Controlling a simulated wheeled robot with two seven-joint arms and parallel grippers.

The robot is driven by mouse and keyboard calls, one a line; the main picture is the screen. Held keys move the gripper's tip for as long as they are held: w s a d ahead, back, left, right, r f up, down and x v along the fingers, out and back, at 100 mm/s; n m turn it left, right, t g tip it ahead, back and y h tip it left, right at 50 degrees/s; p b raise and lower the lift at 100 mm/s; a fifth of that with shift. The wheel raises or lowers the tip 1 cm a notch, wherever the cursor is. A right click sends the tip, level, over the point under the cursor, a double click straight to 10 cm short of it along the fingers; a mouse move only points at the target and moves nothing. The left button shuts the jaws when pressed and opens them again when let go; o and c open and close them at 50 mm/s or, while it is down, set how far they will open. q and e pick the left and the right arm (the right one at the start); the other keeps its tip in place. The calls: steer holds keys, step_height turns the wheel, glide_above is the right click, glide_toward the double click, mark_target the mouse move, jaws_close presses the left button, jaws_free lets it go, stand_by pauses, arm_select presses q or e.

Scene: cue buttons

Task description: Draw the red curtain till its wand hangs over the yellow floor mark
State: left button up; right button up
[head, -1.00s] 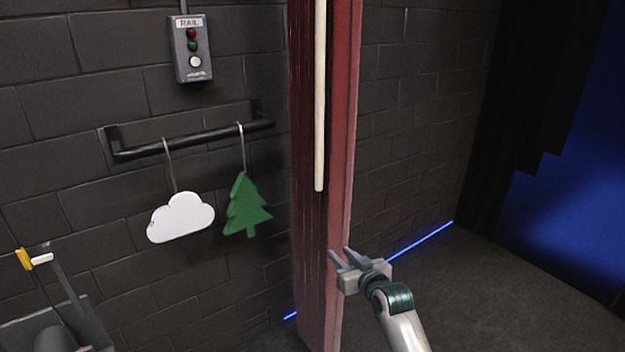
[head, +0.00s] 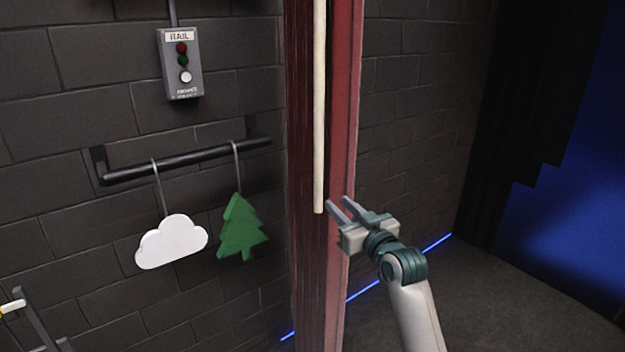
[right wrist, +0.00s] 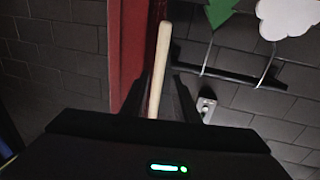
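The red curtain (head: 302,260) hangs bunched in a narrow upright strip in the middle of the head view. Its pale wand (head: 319,120) hangs straight down along its front. My right gripper (head: 339,203) is open, its fingertips just right of the wand's lower end in the head view. In the right wrist view, which is upside down, the wand (right wrist: 161,65) lies between the lines of the two open fingers; I cannot tell whether they touch it. The curtain (right wrist: 131,80) is beside it there. The yellow floor mark and my left gripper are not in view.
A RAIL button box (head: 181,85) is on the dark brick wall. Below it, a black bar (head: 190,162) carries a white cloud (head: 172,243) and a green tree (head: 241,230). A blue light line (head: 365,289) runs along the wall's foot. The floor at right is clear.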

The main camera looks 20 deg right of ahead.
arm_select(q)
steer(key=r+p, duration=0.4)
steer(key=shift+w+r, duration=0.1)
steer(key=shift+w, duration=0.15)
arm_select(e)
steer(key=w+a, duration=0.2)
steer(key=w, duration=1.4)
steer(key=shift+w+a, duration=0.15)
steer(key=shift+a, duration=0.15)
jaws_close()
